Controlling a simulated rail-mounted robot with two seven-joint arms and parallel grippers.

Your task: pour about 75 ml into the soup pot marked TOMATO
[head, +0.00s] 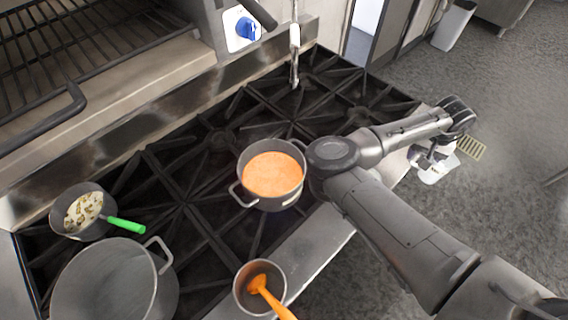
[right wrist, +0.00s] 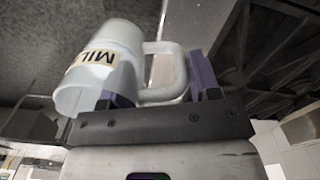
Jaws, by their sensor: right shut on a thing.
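A grey two-handled soup pot (head: 243,188) stands on the stove, full of orange soup (head: 273,174). A small label on its side is too small to read. My right gripper (right wrist: 160,88) is shut on the handle of a whitish see-through jug (right wrist: 112,48), whose label reads "MIL" as far as it shows. In the head view the jug (head: 436,170) is right of the pot, well apart from it, past the stove's right edge and above the floor. How full the jug is does not show. My left gripper is not in view.
A faucet (head: 294,45) rises behind. The burners right of the pot are clear.

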